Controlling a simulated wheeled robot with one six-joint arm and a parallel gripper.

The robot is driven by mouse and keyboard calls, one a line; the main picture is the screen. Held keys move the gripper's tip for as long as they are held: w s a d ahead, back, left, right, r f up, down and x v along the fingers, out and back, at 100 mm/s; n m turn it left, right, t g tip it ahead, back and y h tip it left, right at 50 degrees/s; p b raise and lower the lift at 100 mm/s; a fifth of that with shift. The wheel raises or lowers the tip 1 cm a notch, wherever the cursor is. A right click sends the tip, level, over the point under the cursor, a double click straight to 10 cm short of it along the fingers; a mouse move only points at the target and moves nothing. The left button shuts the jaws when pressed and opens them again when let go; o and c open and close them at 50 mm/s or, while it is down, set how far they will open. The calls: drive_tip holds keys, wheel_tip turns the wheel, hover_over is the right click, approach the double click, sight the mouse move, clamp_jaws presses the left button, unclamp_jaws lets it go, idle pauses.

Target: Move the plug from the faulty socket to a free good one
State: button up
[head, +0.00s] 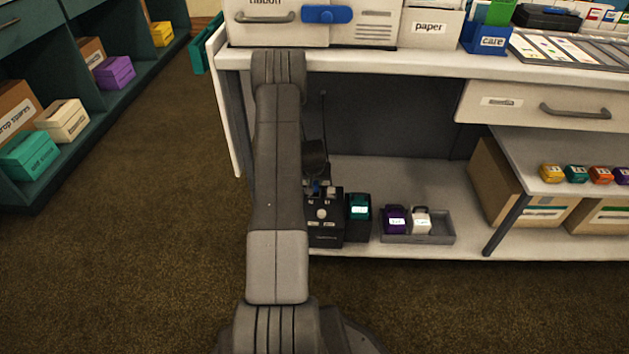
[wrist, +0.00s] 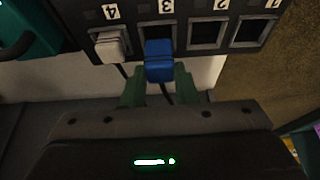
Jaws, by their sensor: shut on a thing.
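In the wrist view, a dark socket strip (wrist: 189,50) has numbered sockets, with 4 to 1 running left to right and the numerals upside down. A blue plug (wrist: 159,62) is at socket 3, and a dark cord trails from it. A pale grey plug (wrist: 110,47) is at socket 4. Socket 2 (wrist: 206,35) and socket 1 (wrist: 252,33) are empty. My gripper (wrist: 158,90) has its green fingers on both sides of the blue plug and is shut on it. I cannot tell which socket is faulty. In the head view, my arm partly hides the strip's box (head: 325,228).
On the lower shelf (head: 385,172), a teal item (head: 358,207) stands right of the strip's box. Beyond it, a grey tray (head: 439,231) holds a purple item (head: 395,219) and a white item (head: 421,220). The worktop (head: 420,62) overhangs the shelf.

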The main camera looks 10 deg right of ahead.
drive_tip(key=shift+f+b, duration=0.3)
drive_tip(key=shift+f+b, duration=1.3)
drive_tip(key=shift+b, duration=0.05)
drive_tip(key=o, duration=1.1)
drive_tip(key=shift+c, duration=0.2)
drive_tip(key=p+v, duration=0.4)
drive_tip(key=v, duration=0.9)
drive_tip(key=shift+s+r, duration=0.2)
drive_tip(key=shift+r, duration=0.1)
